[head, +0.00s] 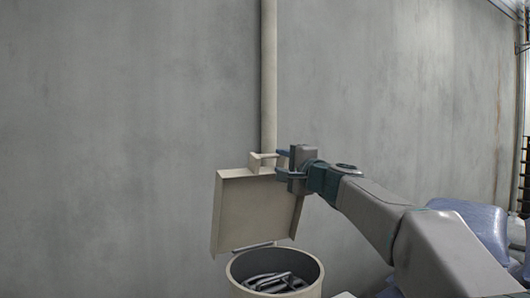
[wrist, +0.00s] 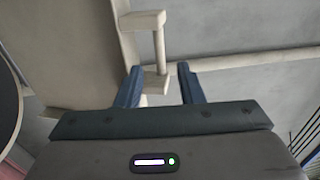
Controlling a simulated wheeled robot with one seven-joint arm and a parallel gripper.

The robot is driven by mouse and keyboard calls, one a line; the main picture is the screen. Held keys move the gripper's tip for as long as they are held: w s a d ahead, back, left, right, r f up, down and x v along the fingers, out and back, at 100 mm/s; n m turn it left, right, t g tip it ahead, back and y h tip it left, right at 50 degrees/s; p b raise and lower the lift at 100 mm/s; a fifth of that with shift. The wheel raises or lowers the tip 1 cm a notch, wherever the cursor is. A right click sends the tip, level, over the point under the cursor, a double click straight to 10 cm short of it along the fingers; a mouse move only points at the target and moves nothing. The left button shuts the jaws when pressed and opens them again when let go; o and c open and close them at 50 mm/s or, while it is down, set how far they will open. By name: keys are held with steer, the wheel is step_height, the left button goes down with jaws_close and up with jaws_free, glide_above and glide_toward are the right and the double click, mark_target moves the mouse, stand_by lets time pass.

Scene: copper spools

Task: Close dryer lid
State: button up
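The dryer lid (head: 238,218) is a beige square plate that stands open, nearly upright, above the round beige dryer (head: 314,282). A bracket-shaped handle (head: 256,160) sticks out at the lid's top edge. My gripper (head: 281,163) is at the lid's upper right, beside the handle, with its fingers pointing left. In the wrist view the two blue fingers of my gripper (wrist: 159,68) are apart, and the lower end of the handle (wrist: 158,48) lies between them in the picture. I cannot tell whether they touch it. The lid (wrist: 75,50) fills the upper left there.
Metal parts (head: 272,282) show inside the dryer's open top. A vertical pipe (head: 269,75) runs down the grey wall (head: 130,120) behind the lid. Bluish wrapped bags (head: 475,222) lie at the right behind my arm. The space left of the lid is clear.

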mark_target(269, 157)
steer(key=p+x, duration=0.4)
steer(key=x, duration=0.4)
steer(key=shift+w+a+r, duration=0.15)
steer(key=shift+w, duration=0.1)
steer(key=shift+w+a+p, duration=0.45)
steer(key=shift+w+p, duration=0.1)
steer(key=shift+w, duration=0.05)
jaws_close()
